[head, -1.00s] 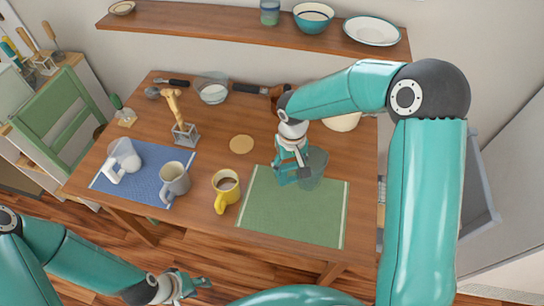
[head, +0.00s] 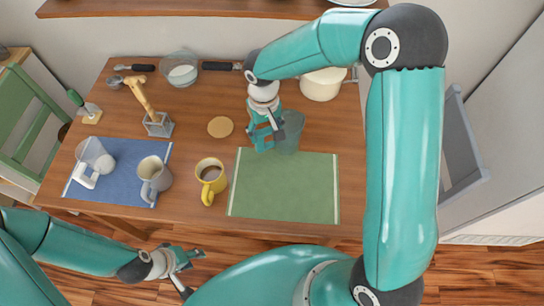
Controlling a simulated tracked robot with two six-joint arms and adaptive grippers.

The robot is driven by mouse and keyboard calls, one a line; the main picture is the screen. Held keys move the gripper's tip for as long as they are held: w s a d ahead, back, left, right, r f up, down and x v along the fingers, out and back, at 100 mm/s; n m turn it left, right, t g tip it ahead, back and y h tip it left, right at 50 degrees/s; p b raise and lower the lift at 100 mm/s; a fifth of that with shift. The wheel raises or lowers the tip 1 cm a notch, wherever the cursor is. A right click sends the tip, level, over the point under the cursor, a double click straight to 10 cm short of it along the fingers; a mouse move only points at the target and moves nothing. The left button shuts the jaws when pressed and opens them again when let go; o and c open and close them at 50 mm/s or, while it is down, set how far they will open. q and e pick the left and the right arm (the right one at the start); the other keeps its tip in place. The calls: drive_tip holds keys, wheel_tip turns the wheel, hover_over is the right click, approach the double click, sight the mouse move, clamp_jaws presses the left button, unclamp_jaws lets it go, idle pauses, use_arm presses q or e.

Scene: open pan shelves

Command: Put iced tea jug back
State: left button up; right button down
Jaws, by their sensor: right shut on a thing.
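My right gripper (head: 265,133) is shut on a see-through grey-green jug (head: 290,134), which I take to be the iced tea jug. The jug is at the back edge of the green mat (head: 285,190); I cannot tell whether it touches the table. The fingers and arm hide part of it. A yellow mug (head: 211,178) with dark contents stands left of the green mat. A grey mug (head: 155,176) stands at the blue mat (head: 122,160). My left gripper (head: 186,268) is open and empty, low in front of the table.
A white pot (head: 321,85) stands behind the jug, partly behind my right arm. A clear-and-white vessel (head: 93,160) is on the blue mat.

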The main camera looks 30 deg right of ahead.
drive_tip(key=s+a+m+b, duration=0.1)
drive_tip(key=s+m+b, duration=0.1)
drive_tip(key=s+b, duration=0.5)
drive_tip(key=shift+s+a+f+m, duration=0.25)
drive_tip(key=shift+f+m, duration=0.05)
drive_tip(key=shift+m, duration=0.1)
drive_tip(key=shift+f+b, duration=2.8)
drive_tip(key=shift+f, duration=0.15)
drive_tip(key=shift+r, duration=0.1)
